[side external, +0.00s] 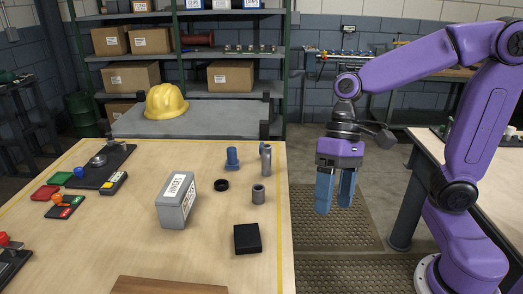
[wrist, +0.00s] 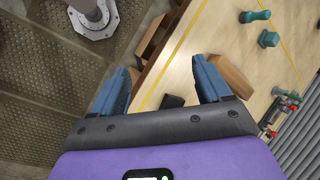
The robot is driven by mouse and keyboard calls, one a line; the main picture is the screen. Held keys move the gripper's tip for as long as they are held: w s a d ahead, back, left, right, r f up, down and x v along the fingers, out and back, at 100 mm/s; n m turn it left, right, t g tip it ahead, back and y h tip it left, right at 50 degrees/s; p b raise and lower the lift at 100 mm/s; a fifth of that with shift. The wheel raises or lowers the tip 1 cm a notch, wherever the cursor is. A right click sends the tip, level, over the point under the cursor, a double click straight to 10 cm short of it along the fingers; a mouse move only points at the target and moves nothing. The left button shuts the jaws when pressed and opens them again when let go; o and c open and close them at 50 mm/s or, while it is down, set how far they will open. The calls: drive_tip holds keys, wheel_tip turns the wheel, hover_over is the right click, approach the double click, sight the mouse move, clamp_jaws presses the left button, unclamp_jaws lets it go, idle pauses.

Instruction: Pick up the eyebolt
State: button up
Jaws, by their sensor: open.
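I cannot clearly make out an eyebolt in either view. In the side external view, a tall grey metal cylinder (side external: 266,161) stands upright near the table's right edge, with a blue bolt-like part (side external: 232,158) to its left. A short grey hollow cylinder (side external: 258,194) and a black ring (side external: 221,185) are closer to the camera. My gripper (side external: 335,206) hangs fingers down beyond the table's right edge, apart from these parts. Its blue fingers are apart with nothing between them. In the wrist view my gripper (wrist: 158,84) also shows its fingers wide open.
A grey labelled box (side external: 176,202) stands mid-table and a black block (side external: 247,238) lies near the right edge. Dark trays with small parts (side external: 100,165) are on the left. A yellow hard hat (side external: 166,102) rests behind. In the wrist view, teal parts (wrist: 268,39) lie on a wooden surface.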

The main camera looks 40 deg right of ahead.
drive_tip(key=w+d+m+t+y, duration=0.3)
drive_tip(key=w+d+m+t, duration=0.15)
drive_tip(key=w+m, duration=0.6)
drive_tip(key=w+d+m+t+y, duration=0.3)
drive_tip(key=w+d+m, duration=0.4)
drive_tip(key=w, duration=0.7)
drive_tip(key=w+d+m+t+h, duration=0.1)
drive_tip(key=w+d+m+t, duration=0.4)
drive_tip(key=d, duration=0.5)
drive_tip(key=w+d+m+t+h, duration=0.2)
drive_tip(key=w+d+m, duration=0.1)
drive_tip(key=d+m, duration=0.55)
wheel_tip(320, 180, down, 11)
drive_tip(key=n, duration=0.1)
drive_tip(key=x, duration=1.1)
drive_tip(key=shift+w+a, duration=0.2)
drive_tip(key=shift+w, duration=0.05)
drive_tip(key=shift+x, duration=2.75)
drive_tip(key=shift+w+d, duration=0.1)
drive_tip(key=shift+d, duration=0.05)
